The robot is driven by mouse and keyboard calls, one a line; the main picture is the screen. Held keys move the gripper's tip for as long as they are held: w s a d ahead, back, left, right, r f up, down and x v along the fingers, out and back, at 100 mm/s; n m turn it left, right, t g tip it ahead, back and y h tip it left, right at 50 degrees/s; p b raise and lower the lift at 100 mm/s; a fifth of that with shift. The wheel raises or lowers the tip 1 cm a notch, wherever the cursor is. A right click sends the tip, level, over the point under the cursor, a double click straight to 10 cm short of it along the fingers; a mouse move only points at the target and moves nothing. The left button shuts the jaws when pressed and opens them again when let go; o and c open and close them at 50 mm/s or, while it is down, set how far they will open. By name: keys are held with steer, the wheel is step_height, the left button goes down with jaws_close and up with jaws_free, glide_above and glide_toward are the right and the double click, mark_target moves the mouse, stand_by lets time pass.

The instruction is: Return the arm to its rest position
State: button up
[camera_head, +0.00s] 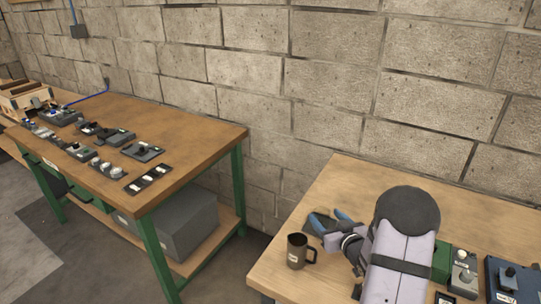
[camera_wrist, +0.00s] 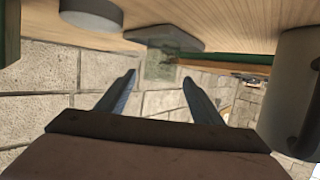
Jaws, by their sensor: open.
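My gripper (camera_head: 328,216) is over the left part of the near right-hand table (camera_head: 283,270), with its arm reaching in from the right. Its two blue fingers are spread apart, and nothing shows between them. In the wrist view my gripper (camera_wrist: 159,77) is also open, with the block wall behind the fingertips. A dark brown jug (camera_head: 297,251) with a handle stands upright on the table, just in front and left of the fingers. The jug also fills the right edge of the wrist view (camera_wrist: 292,85), apart from the fingers.
Green, grey and blue control boxes (camera_head: 464,272) stand right of my arm. A block wall (camera_head: 290,80) runs behind. Another table (camera_head: 190,130) at left, beyond a gap, bears several small devices, with a grey bin (camera_head: 180,225) beneath. A grey disc (camera_wrist: 90,13) shows in the wrist view.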

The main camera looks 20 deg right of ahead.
steer(key=shift+a+r+g+p, duration=0.1)
steer(key=shift+r+g+p, duration=0.25)
steer(key=shift+r, duration=0.3)
steer(key=s+a+r+n+g+h+p, duration=0.35)
steer(key=s+r+g+p, duration=0.3)
steer(key=r, duration=0.25)
steer(key=s+a+f+m+g+y+b, duration=0.1)
steer(key=s+a+f+g+b, duration=0.1)
steer(key=s+a, duration=0.6)
steer(key=s+a+f+m+g+y+b, duration=0.2)
steer(key=s+a+f+g, duration=0.3)
steer(key=s+a, duration=0.4)
steer(key=s+f+b, duration=0.1)
steer(key=s, duration=0.5)
steer(key=shift+s+a+f, duration=0.2)
steer(key=shift+s+a, duration=0.05)
steer(key=shift+s, duration=0.05)
steer(key=shift+m+y, duration=0.25)
